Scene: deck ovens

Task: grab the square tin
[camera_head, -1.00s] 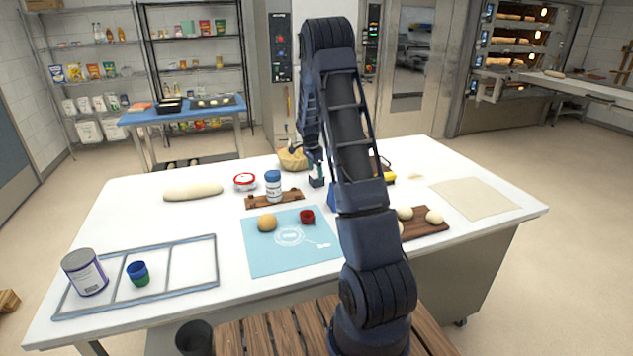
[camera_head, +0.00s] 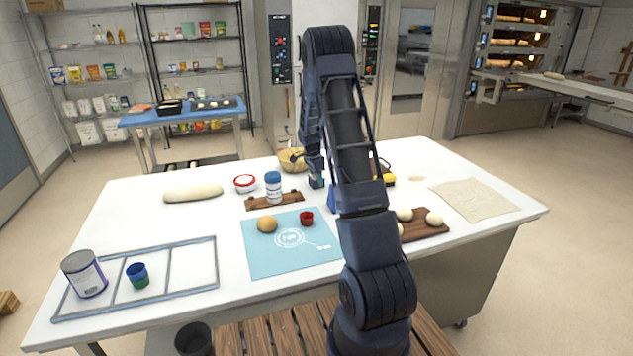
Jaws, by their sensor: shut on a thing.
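My gripper (camera_head: 316,178) is at the far middle of the white worktable, beside the left edge of my own arm. It points down and is shut on a small dark teal, box-like thing, which looks like the square tin (camera_head: 316,183). The tin is small in the view and partly covered by the fingers. I cannot tell whether its base touches the table.
A blue mat (camera_head: 262,258) lies in front. My arm hides part of the table.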

